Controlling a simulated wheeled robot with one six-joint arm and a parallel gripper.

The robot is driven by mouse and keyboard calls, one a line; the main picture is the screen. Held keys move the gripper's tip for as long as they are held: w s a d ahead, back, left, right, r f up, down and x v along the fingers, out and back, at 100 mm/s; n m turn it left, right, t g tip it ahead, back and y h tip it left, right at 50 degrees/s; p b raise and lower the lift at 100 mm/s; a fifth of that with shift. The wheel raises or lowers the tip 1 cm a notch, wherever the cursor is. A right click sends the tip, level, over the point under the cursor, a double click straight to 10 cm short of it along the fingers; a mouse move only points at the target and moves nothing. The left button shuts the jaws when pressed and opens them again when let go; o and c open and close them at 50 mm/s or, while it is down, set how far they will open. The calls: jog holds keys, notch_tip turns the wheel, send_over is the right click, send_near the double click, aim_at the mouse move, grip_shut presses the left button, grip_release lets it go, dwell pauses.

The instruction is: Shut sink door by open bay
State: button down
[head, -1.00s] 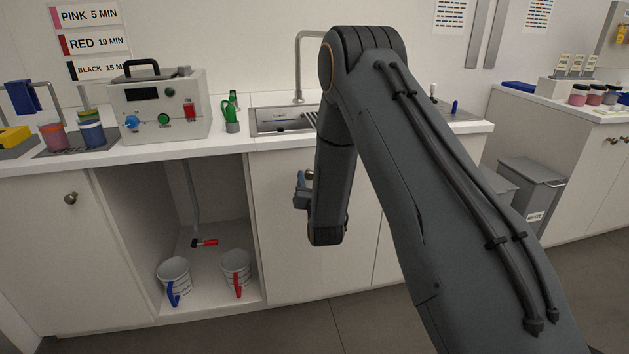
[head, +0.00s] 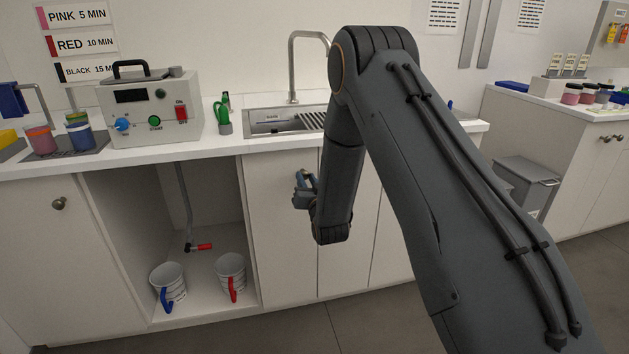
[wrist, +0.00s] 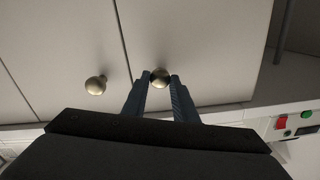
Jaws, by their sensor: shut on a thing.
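The sink door (head: 279,240) is the pale cabinet door just right of the open bay (head: 210,215). It looks flush or nearly flush with the cabinet front; I cannot tell whether a small gap is left. In the wrist view the door (wrist: 215,45) shows right of a dark seam. My gripper (wrist: 161,80) is shut on its round brass knob (wrist: 160,76). In the head view my gripper (head: 304,186) is at the door's upper right, and my arm hides part of the front.
A second knob (wrist: 95,85) sits on the neighbouring door, close to my fingers. The bay holds two mugs, one with a blue handle (head: 168,284) and one with a red handle (head: 231,276), and a pipe with a red lever (head: 201,246). The sink (head: 285,120) is above.

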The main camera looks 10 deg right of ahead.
jog(key=c, duration=1.4)
grip_release()
jog(key=shift+w, duration=0.2)
jog(key=shift+c, duration=0.2)
jog(key=shift+d, duration=0.15)
jog(key=s, duration=0.7)
jog(key=shift+s+d, duration=0.35)
jog(key=shift+s, duration=0.05)
jog(key=s+d+r+g+p, duration=0.2)
jog(key=s+g, duration=0.4)
jog(key=s, duration=0.7)
jog(key=s+d+r+n+g+h+p, duration=0.1)
jog(key=s+r+g, duration=0.3)
jog(key=s, duration=1)
jog(key=s+d+r+n+g+p, duration=0.1)
jog(key=s+d+r+g+p, duration=0.2)
jog(key=s+g, duration=0.5)
jog(key=s+r, duration=0.1)
jog(key=s, duration=0.4)
jog(key=shift+s+h+p, duration=0.3)
jog(key=shift+s, duration=0.05)
